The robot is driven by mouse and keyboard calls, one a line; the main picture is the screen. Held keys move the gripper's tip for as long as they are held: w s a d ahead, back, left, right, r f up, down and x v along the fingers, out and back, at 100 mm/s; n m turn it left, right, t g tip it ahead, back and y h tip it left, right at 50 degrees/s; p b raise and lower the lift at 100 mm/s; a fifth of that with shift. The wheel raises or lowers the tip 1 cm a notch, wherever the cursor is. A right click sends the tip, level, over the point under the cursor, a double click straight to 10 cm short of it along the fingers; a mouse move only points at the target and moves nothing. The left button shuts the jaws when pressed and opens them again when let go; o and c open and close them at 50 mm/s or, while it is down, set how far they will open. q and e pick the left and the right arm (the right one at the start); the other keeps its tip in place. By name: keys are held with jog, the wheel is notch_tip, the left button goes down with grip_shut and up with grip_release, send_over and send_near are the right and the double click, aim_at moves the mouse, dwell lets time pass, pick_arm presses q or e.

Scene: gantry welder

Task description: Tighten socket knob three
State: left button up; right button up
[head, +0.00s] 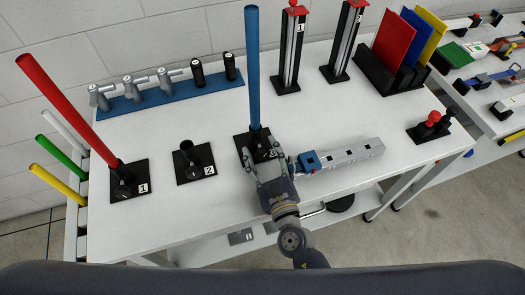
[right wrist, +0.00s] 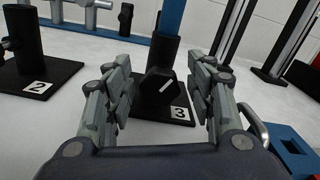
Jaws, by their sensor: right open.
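Socket three is a black holder on a black base plate marked 3 (right wrist: 181,113), with a blue pole (head: 252,70) standing upright in it. Its black knob (right wrist: 160,85), with a white line on its face, faces the right wrist camera. My right gripper (head: 262,165) is open in front of socket three. In the right wrist view its fingers (right wrist: 160,92) stand on either side of the knob, apart from it. In the head view the gripper hides the knob. My left gripper is not in view.
Socket one (head: 125,180) holds a tilted red pole (head: 65,110); socket two (head: 195,160) is empty. A grey and blue block-like device (head: 345,155) lies just right of my gripper. A blue rack (head: 150,100) with several fittings and two black-and-red stands (head: 290,50) are behind.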

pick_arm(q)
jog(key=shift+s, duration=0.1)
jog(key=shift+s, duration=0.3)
pick_arm(e)
jog(key=c, duration=1.1)
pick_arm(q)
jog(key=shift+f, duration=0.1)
pick_arm(e)
jog(key=shift+m, duration=0.3)
jog(key=shift+m+b, duration=0.35)
jog(key=shift+m, duration=0.85)
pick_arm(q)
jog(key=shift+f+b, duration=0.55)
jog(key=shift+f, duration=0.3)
pick_arm(e)
jog(key=shift+d+m, duration=0.1)
jog(key=shift+m, duration=1.8)
jog(key=o, duration=1.1)
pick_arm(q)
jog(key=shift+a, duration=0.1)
